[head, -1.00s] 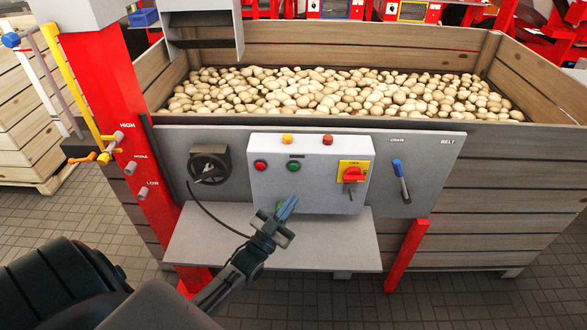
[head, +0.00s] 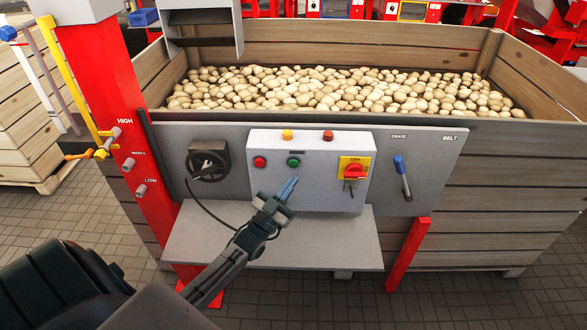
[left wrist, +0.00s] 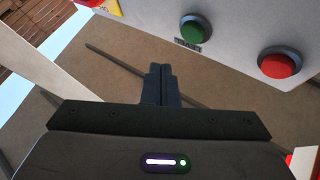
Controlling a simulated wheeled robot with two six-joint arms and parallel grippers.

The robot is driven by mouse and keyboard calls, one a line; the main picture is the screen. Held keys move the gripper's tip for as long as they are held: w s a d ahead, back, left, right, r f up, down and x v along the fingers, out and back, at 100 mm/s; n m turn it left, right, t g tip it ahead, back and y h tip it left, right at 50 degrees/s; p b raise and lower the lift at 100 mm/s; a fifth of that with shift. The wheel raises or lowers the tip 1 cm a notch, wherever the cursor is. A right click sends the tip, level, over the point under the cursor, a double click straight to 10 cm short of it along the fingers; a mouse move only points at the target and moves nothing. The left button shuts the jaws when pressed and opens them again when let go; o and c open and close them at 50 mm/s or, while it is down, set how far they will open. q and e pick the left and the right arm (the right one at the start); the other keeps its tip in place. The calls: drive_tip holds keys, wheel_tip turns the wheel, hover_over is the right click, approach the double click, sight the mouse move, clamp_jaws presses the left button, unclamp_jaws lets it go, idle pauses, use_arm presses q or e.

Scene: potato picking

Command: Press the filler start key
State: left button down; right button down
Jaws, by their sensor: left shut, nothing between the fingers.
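A light grey control box (head: 320,195) is mounted on the grey panel. The green round button (head: 293,162) is on its front, just right of a red round button (head: 259,162). My left gripper (head: 288,187) is shut and empty in front of the box, with its fingertips just below the green button in the picture. In the left wrist view the closed fingers (left wrist: 161,85) show apart from the green button (left wrist: 195,28) and the red button (left wrist: 280,62). Contact with the box cannot be seen. My right gripper is not in view.
A red rotary switch (head: 354,171) on a yellow plate is at the box's right. A blue-handled lever (head: 402,178) is farther right, and a dark dial (head: 208,161) is left. A grey shelf (head: 340,245) lies below. A wooden crate (head: 520,190) of potatoes stands behind.

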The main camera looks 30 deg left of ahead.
sight(294, 164)
use_arm(q)
drive_tip(key=shift+w+a+b, duration=0.35)
drive_tip(key=shift+w+a, duration=0.15)
drive_tip(key=shift+w, duration=0.25)
drive_tip(key=shift+w+a+b, duration=0.3)
drive_tip(key=shift+w+a, duration=0.15)
drive_tip(key=shift+w, duration=0.3)
drive_tip(key=shift+w, duration=0.1)
idle(0.9)
drive_tip(key=shift+w+a, duration=0.2)
drive_tip(key=shift+w, duration=0.05)
